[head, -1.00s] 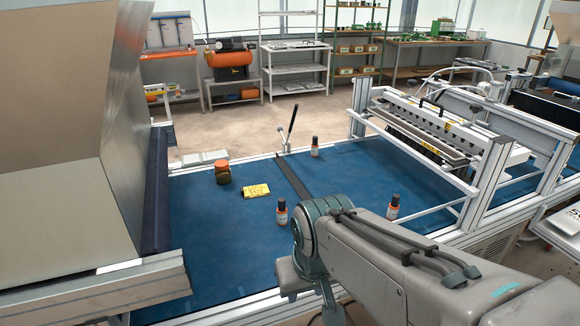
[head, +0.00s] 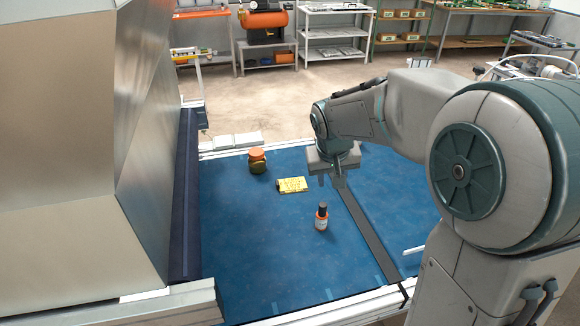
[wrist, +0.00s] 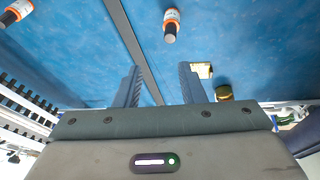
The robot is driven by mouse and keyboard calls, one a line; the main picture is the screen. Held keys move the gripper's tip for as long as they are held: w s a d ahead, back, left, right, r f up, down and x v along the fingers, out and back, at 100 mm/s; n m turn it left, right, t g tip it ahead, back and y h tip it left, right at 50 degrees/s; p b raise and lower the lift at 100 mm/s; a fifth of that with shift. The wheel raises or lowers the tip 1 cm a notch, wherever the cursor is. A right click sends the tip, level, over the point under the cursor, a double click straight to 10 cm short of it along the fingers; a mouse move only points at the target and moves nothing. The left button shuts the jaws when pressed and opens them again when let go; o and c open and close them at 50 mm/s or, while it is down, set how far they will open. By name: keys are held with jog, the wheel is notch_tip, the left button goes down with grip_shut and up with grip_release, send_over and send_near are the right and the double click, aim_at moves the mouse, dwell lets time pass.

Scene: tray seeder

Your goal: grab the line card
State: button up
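The line card is a small yellow card with dark print (head: 292,185), lying on the blue belt in the head view. It also shows in the wrist view as a pale yellow piece (wrist: 203,70), just right of the right finger and partly hidden by it. My gripper (head: 330,178) hangs above the belt, to the right of the card and apart from it. In the wrist view my gripper (wrist: 160,85) has its two ribbed fingers spread wide, with only belt and a dark strip between them.
A jar with an orange lid (head: 257,161) stands left of the card. An orange bottle with a black cap (head: 321,217) stands nearer the front. A dark strip (head: 370,232) crosses the belt. A tall metal hopper wall (head: 150,130) bounds the left side.

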jog(key=w+a+f+p, duration=0.2)
jog(key=w+a+f, duration=0.1)
jog(key=w+a, duration=0.55)
jog(key=y+p, duration=0.2)
send_near(278, 183)
jog(key=f, duration=0.1)
jog(key=f+p, duration=0.1)
jog(key=w+f, duration=0.1)
jog(key=shift+a+n+t, duration=0.35)
jog(key=shift+n+t, duration=0.05)
jog(key=shift+p+x, duration=1.35)
jog(key=shift+x, duration=1.35)
jog(key=shift+s+f, duration=0.1)
jog(key=shift+s, duration=0.05)
jog(key=shift+d, duration=0.1)
grip_shut()
